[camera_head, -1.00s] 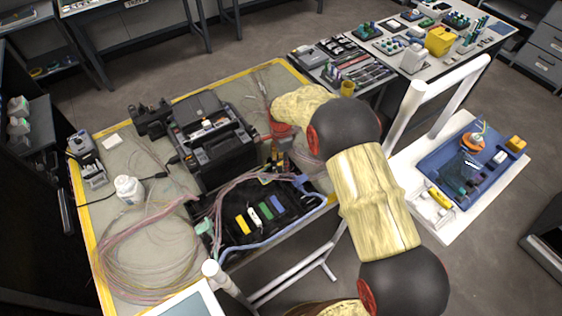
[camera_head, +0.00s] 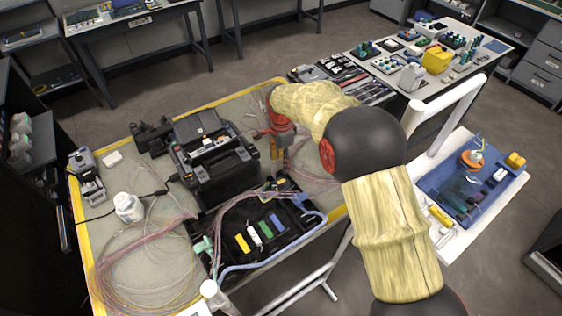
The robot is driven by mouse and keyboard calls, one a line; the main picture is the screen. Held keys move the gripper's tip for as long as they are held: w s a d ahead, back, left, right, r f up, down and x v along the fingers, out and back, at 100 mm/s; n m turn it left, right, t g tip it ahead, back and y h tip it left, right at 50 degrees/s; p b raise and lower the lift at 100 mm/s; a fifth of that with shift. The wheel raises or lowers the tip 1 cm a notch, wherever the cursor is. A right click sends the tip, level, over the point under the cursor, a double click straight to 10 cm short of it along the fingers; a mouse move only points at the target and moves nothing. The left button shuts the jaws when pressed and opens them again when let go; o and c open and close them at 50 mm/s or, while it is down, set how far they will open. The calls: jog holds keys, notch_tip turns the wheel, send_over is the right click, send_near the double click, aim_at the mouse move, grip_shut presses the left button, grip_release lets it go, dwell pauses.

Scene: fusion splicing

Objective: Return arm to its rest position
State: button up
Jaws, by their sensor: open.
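My arm reaches from the lower right over the work table (camera_head: 160,108), its upper links in pale yellow covers with black joints. My gripper (camera_head: 274,150) is at the far end, small and partly hidden behind the wrist, just right of the black fusion splicer (camera_head: 212,165). It points down over the table between the splicer and the black splice tray (camera_head: 235,225). It is open and I see nothing held in it.
Loose fibre cables (camera_head: 150,260) cover the table's left side, with a white bottle (camera_head: 128,207) among them. A white cart with a blue tray (camera_head: 440,178) stands at right. A second bench (camera_head: 400,75) with a yellow container (camera_head: 437,60) stands behind. White rails (camera_head: 455,100) rise beside my arm.

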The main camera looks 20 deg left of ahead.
dwell(0.3)
jog(key=s+d+f+n, duration=0.1)
jog(key=s+d+n, duration=0.4)
jog(key=s+n, duration=0.15)
jog(key=s+d+r+n+t, duration=0.1)
jog(key=s+d+r+t, duration=0.1)
jog(key=s+d+r, duration=1)
jog(key=s+d+r+n+t, duration=0.2)
jog(key=s+d+r, duration=1)
jog(key=d, duration=0.7)
notch_tip(320, 180, up, 2)
jog(key=shift+d+t+b, duration=0.4)
jog(key=shift+t, duration=0.4)
jog(key=shift+o, duration=0.2)
jog(key=shift+n, duration=0.25)
